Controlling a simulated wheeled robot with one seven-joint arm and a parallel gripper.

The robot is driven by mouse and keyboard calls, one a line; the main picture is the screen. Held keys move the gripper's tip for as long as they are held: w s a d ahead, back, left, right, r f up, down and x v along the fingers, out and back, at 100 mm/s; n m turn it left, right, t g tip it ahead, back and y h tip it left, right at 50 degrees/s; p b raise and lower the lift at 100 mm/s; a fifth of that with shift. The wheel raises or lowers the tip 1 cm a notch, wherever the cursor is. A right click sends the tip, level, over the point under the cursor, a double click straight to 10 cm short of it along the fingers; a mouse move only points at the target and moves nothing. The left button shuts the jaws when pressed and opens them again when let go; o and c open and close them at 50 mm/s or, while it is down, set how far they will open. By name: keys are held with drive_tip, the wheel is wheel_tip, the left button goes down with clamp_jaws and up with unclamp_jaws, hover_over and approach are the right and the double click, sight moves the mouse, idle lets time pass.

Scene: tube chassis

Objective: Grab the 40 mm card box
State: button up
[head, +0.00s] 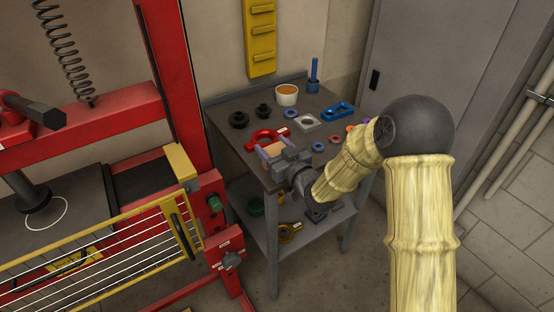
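A small tan block (275,149), which looks like the card box, shows at the front left of the grey table top. My gripper (276,155) is at the table's front left corner, right at this block, and its dark body covers the block's near side. A pale lilac strip shows along the block's left side; I cannot tell if it is a finger. Whether the fingers are shut on the block or only around it is too small to tell.
The grey table (233,110) carries a red horseshoe-shaped piece (262,137) just behind the block, dark round parts (239,119), a white cup (287,95), a blue piece (338,111) and several small rings. A red press frame (178,75) with a yellow guard (100,235) stands close left.

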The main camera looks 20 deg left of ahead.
drive_tip(key=c, duration=0.3)
drive_tip(key=shift+c, duration=0.2)
drive_tip(key=shift+r, duration=0.1)
wheel_tip(320, 180, up, 10)
drive_tip(key=shift+f+p, duration=0.1)
drive_tip(key=shift+p, duration=0.4)
